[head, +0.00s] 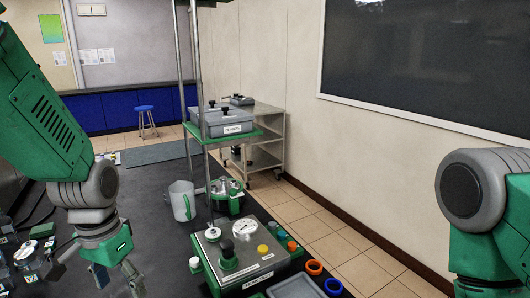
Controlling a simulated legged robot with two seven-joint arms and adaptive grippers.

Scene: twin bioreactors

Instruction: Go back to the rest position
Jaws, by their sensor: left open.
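My left gripper (116,276) hangs from the left arm at the lower left, fingers pointing down and spread apart. Nothing shows between its fingers. It is above the dark bench top, left of the control box. My right arm comes in at the right edge, and its gripper is out of the picture. The control box (258,271) has a green frame, a gauge and several coloured knobs. Behind it stands a round green-and-metal vessel (228,197), with a grey bucket (183,201) to its left.
A metal pole frame carries a shelf with a grey labelled box (222,122). Small bottles (28,258) stand at the far left, close to my left gripper. Coloured rings (314,268) lie right of the control box. A steel cart (262,150) and blue stool (146,115) stand farther back.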

